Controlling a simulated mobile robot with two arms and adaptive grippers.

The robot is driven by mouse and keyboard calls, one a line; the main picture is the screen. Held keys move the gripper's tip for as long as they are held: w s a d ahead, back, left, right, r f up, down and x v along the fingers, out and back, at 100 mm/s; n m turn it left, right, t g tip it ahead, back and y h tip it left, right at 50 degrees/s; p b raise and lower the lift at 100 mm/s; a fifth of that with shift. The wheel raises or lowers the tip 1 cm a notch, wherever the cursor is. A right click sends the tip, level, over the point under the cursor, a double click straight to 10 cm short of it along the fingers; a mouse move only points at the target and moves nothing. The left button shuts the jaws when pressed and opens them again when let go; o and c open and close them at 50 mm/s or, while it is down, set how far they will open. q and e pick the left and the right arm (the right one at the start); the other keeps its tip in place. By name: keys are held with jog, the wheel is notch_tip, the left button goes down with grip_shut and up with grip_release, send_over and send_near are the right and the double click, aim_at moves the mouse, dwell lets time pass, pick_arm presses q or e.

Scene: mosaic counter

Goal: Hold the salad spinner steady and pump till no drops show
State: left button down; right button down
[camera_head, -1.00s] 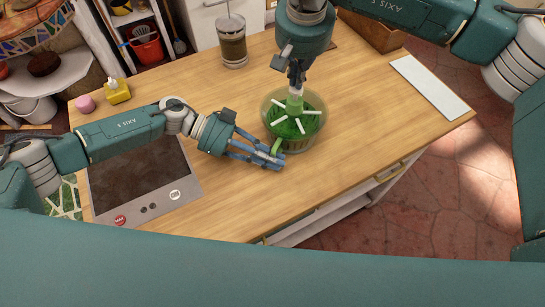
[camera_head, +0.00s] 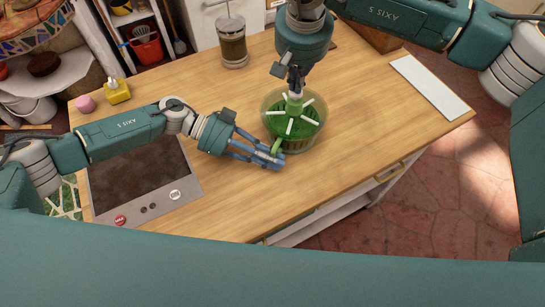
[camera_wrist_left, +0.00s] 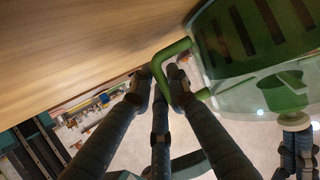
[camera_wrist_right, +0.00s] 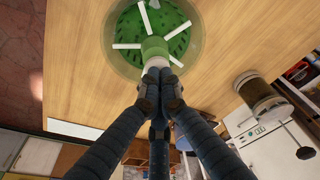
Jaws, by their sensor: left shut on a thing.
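The salad spinner (camera_head: 318,128), a clear bowl with a green lid and white spokes, stands on the wooden counter. It also shows in the left wrist view (camera_wrist_left: 240,95) and right wrist view (camera_wrist_right: 188,65). My left gripper (camera_head: 277,160) is shut on its green side handle (camera_wrist_left: 178,52), low beside the bowl. My right gripper (camera_head: 296,86) points down over the lid's middle, its fingertips together (camera_wrist_right: 160,88) at the pale top of the green pump knob (camera_wrist_right: 154,48). Small bright spots show on the clear wall in the left wrist view; I cannot tell whether they are drops.
A glass press (camera_head: 233,45) stands at the back of the counter. A dark-topped panel (camera_head: 140,180) lies under my left arm. A yellow dispenser (camera_head: 117,93) and pink item (camera_head: 85,104) are at the left. A white board (camera_head: 430,88) lies right; the front counter is clear.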

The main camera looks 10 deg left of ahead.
jog(key=shift+f, duration=0.6)
jog(key=shift+r, duration=1.5)
pick_arm(q)
jog(key=c, duration=1.6)
grip_release()
pick_arm(e)
notch_tip(320, 180, up, 6)
jog(key=shift+f, duration=0.1)
pick_arm(q)
jog(key=v, duration=1)
jog(key=shift+a+r, duration=0.15)
jog(key=shift+a, duration=0.2)
jog(key=shift+w+a+r, duration=0.15)
jog(key=shift+a+r, duration=0.1)
jog(key=shift+a, duration=0.35)
